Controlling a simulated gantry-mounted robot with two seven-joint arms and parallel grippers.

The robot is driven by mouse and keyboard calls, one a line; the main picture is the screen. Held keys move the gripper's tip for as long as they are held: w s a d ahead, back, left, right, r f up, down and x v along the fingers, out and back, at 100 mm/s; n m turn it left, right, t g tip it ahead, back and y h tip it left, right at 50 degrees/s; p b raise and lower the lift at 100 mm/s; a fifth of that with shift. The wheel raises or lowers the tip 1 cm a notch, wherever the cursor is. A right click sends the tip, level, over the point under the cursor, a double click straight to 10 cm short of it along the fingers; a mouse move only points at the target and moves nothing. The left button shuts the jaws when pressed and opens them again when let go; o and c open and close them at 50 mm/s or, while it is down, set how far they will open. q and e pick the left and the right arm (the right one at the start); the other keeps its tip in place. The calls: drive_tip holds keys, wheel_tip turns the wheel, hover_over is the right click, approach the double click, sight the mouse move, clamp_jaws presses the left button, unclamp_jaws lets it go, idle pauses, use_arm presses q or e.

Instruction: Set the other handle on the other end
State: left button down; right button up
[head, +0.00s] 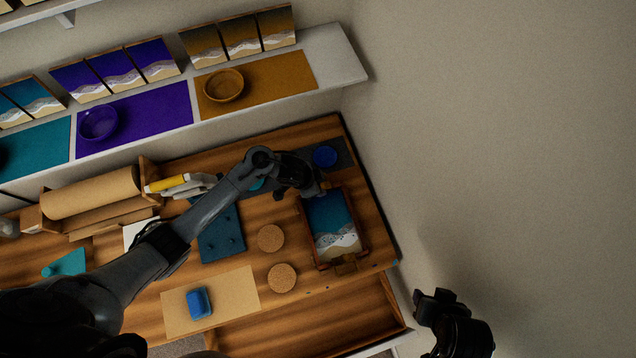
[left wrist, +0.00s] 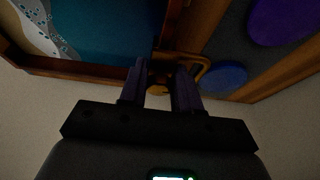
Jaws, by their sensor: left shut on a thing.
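The tray (head: 329,215) has a brown wooden rim and a blue, white and sand resin picture inside. One handle (head: 346,266) sits at its near end. My left gripper (head: 320,188) is over the tray's far end. In the left wrist view its fingers (left wrist: 160,88) are shut on the other handle (left wrist: 199,66), a brass-coloured one, close against the tray's rim (left wrist: 85,69). I cannot tell whether it is seated there. My right gripper (head: 432,296) is at the lower right, off the table and away from the tray; its jaws are too dark to read.
Two cork discs (head: 271,238) lie left of the tray. A blue round piece (head: 325,156) lies on a dark mat behind it. A blue block (head: 199,303) sits on a tan sheet (head: 235,296). The wall (head: 480,150) rises to the right.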

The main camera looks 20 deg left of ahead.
use_arm(q)
drive_tip(key=shift+p, duration=0.35)
idle(0.6)
drive_tip(key=shift+f, duration=0.4)
idle(0.3)
drive_tip(key=shift+f, duration=0.4)
idle(0.4)
idle(0.6)
drive_tip(key=shift+f+b, duration=0.25)
drive_tip(key=shift+b, duration=0.1)
idle(0.4)
drive_tip(key=shift+f, duration=0.1)
idle(0.9)
drive_tip(key=c, duration=0.7)
unclamp_jaws()
drive_tip(key=shift+p, duration=0.3)
